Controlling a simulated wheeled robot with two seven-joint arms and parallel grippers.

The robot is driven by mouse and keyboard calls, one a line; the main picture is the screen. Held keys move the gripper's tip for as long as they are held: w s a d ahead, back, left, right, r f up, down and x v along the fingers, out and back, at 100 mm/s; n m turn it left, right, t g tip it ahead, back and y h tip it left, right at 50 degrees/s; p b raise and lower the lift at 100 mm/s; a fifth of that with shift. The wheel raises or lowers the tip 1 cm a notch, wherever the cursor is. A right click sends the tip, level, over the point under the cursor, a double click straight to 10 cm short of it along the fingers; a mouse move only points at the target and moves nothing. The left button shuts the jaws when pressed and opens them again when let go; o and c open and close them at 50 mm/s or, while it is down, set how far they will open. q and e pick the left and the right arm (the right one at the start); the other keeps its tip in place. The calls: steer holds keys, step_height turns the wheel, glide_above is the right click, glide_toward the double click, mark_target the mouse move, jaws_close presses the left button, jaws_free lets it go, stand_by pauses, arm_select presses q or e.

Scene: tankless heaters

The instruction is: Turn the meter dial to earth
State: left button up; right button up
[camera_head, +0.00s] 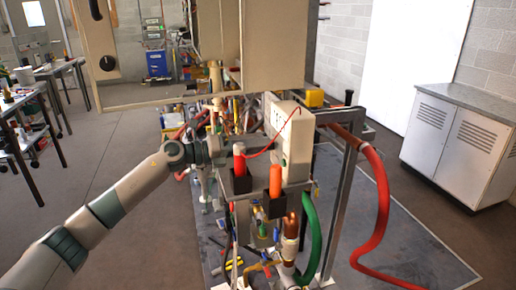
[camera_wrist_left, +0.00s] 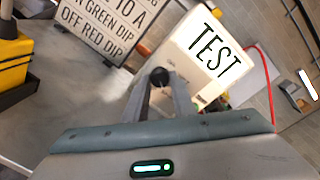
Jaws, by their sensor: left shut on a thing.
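The meter is a white box (camera_head: 290,135) standing upright on the metal stand in the head view. In the left wrist view the meter (camera_wrist_left: 207,50) shows a "TEST" label, and its round black dial (camera_wrist_left: 159,76) sits below and left of that label. My left gripper (camera_wrist_left: 160,88) is shut on the dial, with one finger on each side of it. In the head view my left gripper (camera_head: 215,147) reaches the meter's left side, and the dial is hidden there. The markings around the dial cannot be read. My right gripper is not in view.
Two red-orange probe handles (camera_head: 275,180) stand in black holders before the meter, with a thin red wire. A green hose (camera_head: 308,235) and a red hose (camera_head: 375,200) hang nearby. A beige panel (camera_head: 275,50) is above. A lettered sign (camera_wrist_left: 110,25) stands beside the meter.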

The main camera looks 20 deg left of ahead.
arm_select(q)
steer(key=shift+f, duration=0.15)
steer(key=o, duration=1.1)
steer(key=shift+c, duration=0.2)
steer(key=shift+s+a, duration=0.1)
steer(key=shift+s+a, duration=0.3)
steer(key=shift+a, duration=0.15)
steer(key=f+b+v, duration=0.1)
steer(key=b+v, duration=0.3)
steer(key=v, duration=1.2)
steer(key=shift+r+b, duration=0.35)
steer(key=shift+r, duration=0.15)
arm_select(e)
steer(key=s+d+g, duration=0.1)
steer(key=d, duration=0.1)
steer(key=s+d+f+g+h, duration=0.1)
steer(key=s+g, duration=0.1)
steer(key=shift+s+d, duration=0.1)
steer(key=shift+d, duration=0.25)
arm_select(q)
steer(key=shift+a, duration=0.1)
